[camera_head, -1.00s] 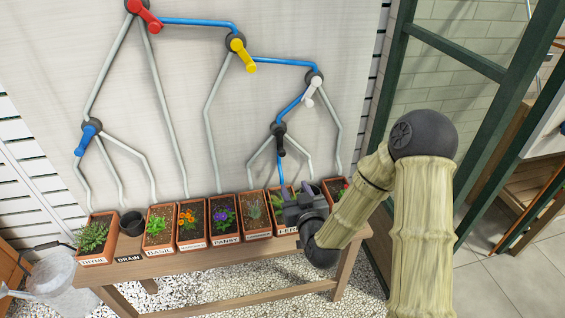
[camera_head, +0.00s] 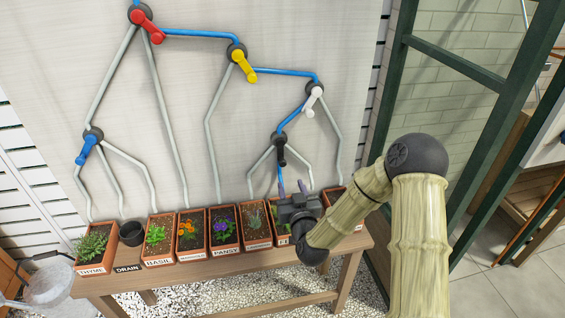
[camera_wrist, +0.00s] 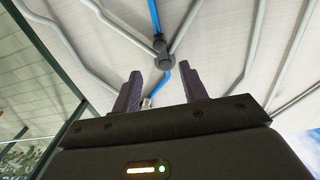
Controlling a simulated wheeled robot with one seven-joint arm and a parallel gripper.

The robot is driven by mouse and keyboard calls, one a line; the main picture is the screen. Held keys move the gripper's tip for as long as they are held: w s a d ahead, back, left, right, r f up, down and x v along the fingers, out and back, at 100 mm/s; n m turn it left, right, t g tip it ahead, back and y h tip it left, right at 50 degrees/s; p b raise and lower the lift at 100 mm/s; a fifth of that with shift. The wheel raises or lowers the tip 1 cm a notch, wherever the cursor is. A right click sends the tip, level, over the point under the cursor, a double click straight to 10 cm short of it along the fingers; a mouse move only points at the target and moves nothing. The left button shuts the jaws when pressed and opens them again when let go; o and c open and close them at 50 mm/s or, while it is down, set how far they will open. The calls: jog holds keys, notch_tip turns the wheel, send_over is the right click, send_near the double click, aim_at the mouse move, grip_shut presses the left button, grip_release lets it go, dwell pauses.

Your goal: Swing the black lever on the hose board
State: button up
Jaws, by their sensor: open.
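The black lever (camera_head: 281,151) hangs down from its dark round hub on the pale hose board (camera_head: 180,95). A blue hose section reaches the hub from above and another runs down below it. My gripper (camera_head: 291,187) is just below the lever, in front of the board, with its fingers pointing up. In the wrist view the two fingers of my gripper (camera_wrist: 159,88) stand apart with nothing between them. The black lever (camera_wrist: 160,46) shows in that view beyond the fingertips, apart from them.
A red lever (camera_head: 148,27), a yellow lever (camera_head: 245,67), a white lever (camera_head: 313,102) and a blue lever (camera_head: 87,149) are on the board. Potted plants and a black drain pot (camera_head: 131,232) stand on the wooden bench (camera_head: 220,266). A green frame (camera_head: 455,60) stands at right.

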aim_at(283, 164)
jog(key=x, duration=1.2)
jog(key=shift+w+p, duration=0.2)
jog(key=shift+p, duration=0.2)
grip_shut()
